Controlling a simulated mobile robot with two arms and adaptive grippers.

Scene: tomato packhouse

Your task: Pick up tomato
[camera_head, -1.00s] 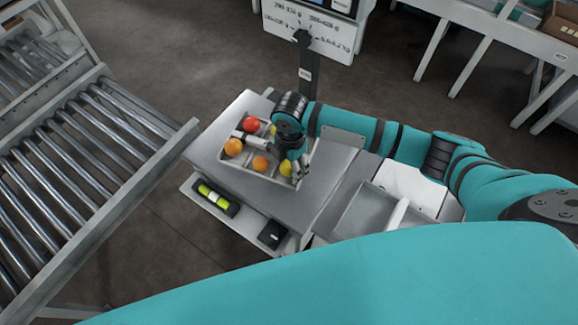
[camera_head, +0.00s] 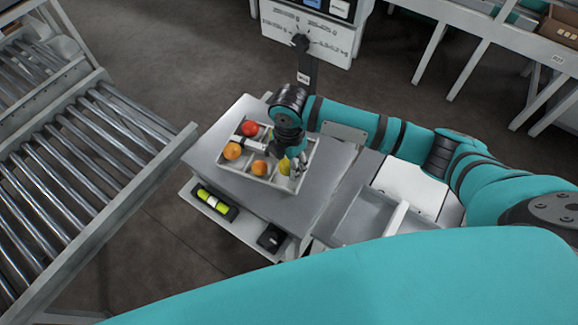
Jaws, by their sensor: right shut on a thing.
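A white divided tray (camera_head: 240,176) sits on the grey table top. In it are a red tomato (camera_head: 249,128) at the back left, an orange one (camera_head: 232,151) at the left, another orange one (camera_head: 260,168) at the front and a yellow one (camera_head: 284,166) at the front right. My right gripper (camera_head: 297,169) points down at the tray's right side. Its fingers are shut beside the yellow tomato, and the wrist hides part of the tray. The fingers are small here, and their exact contact is hard to see. My left gripper is not in view.
A roller conveyor (camera_head: 75,165) runs along the left. A post with a sign panel (camera_head: 308,35) stands behind the table. A grey bin (camera_head: 368,215) lies right of the tray. A lower shelf holds a yellow-green level-like item (camera_head: 213,200) and a black box (camera_head: 272,237).

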